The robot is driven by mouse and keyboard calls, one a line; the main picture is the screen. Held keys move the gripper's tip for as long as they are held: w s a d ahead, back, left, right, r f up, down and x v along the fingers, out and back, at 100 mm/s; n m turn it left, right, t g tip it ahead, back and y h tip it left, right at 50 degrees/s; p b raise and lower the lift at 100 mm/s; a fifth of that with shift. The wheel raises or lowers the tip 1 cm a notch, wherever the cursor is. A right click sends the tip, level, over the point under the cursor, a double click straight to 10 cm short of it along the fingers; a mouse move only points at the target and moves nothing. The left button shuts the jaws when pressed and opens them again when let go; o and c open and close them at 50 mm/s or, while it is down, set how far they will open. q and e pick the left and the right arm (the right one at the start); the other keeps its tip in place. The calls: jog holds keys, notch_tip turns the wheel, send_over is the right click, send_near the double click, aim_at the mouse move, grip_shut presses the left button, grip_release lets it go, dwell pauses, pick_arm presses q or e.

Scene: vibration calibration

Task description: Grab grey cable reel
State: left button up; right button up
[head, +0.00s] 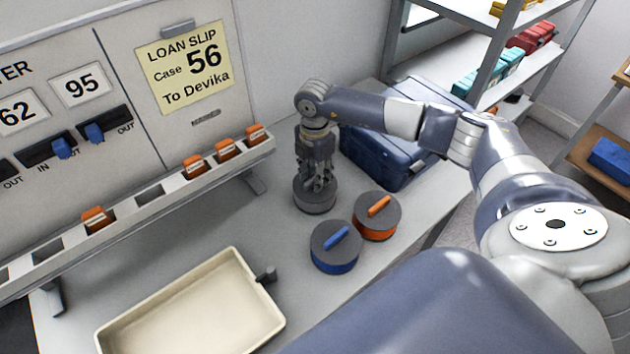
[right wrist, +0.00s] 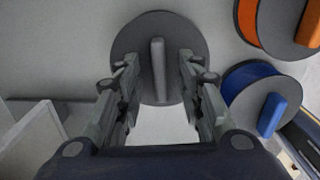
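The grey cable reel (head: 312,205) stands flat on the bench, left of the blue and orange reels. My right gripper (head: 318,183) points down at it from above. In the right wrist view the reel is a dark grey disc (right wrist: 128,44) with a lighter grey upright bar handle (right wrist: 158,70) across its top. My gripper's two fingers (right wrist: 158,82) stand open, one on each side of the handle, with a visible gap on both sides. In the head view the fingers hide the handle. My left gripper is not in view.
A blue-handled reel (head: 335,252) and an orange-handled reel (head: 377,222) stand close by. A cream tray (head: 262,310) lies at the front, a dark blue case (head: 385,165) behind. A slotted rack (head: 150,198) with orange pieces runs along the left, below the loan slip panel (head: 186,65).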

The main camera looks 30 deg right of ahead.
jog(key=shift+f, duration=0.3)
grip_shut()
jog(key=shift+w+r, duration=0.1)
jog(key=shift+r, duration=0.05)
